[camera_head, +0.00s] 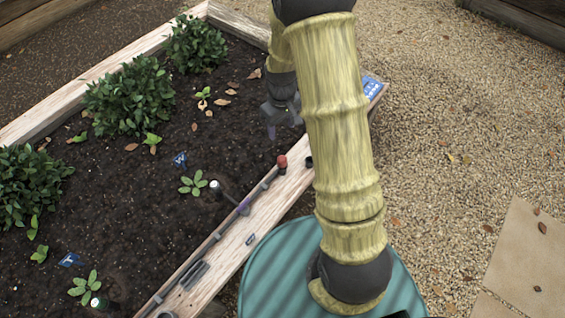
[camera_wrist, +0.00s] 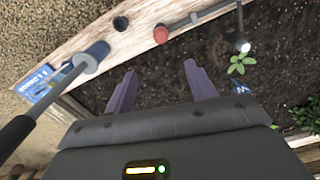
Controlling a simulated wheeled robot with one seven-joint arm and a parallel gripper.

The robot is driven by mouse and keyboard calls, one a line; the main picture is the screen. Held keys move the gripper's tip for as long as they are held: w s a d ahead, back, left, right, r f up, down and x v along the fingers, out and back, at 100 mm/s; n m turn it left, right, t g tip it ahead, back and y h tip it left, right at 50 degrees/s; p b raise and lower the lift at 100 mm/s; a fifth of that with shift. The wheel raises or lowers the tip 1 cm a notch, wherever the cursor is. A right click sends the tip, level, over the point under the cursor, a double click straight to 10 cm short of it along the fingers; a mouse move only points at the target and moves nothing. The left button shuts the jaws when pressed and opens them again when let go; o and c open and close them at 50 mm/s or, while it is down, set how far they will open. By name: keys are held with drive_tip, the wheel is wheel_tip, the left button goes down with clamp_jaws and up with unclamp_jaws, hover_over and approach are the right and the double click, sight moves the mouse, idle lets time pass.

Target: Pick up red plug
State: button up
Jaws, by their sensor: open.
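The red plug (camera_head: 282,161) is a small red-topped piece at the inner edge of the bed's wooden rim, beside a thin grey pipe. It also shows in the wrist view (camera_wrist: 160,34), near the top centre, on the wooden board. My gripper (camera_head: 284,128) hangs above the dark soil, a little beyond the plug in the head view. In the wrist view its two purple fingers (camera_wrist: 161,88) stand apart with nothing between them. The plug lies ahead of the fingertips and is not touched. My arm covers part of the rim in the head view.
The grey pipe (camera_head: 220,230) runs along the wooden rim (camera_head: 262,215). A dark round hole (camera_wrist: 121,23) sits near the plug. A grey rod with a ring end (camera_wrist: 85,62) crosses the wrist view's left. Leafy bushes (camera_head: 130,95) and seedlings (camera_head: 193,183) grow in the bed.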

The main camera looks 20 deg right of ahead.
sight(282, 158)
wheel_tip(282, 158, down, 12)
drive_tip(key=b, duration=0.3)
drive_tip(key=shift+f, duration=0.1)
drive_tip(key=shift+b, duration=0.3)
drive_tip(key=f, duration=0.1)
drive_tip(key=f+b, duration=0.1)
drive_tip(key=f, duration=0.1)
drive_tip(key=f+b, duration=0.1)
drive_tip(key=f, duration=0.1)
drive_tip(key=shift+s+f, duration=0.1)
drive_tip(key=shift+s, duration=0.15)
drive_tip(key=c, duration=1.1)
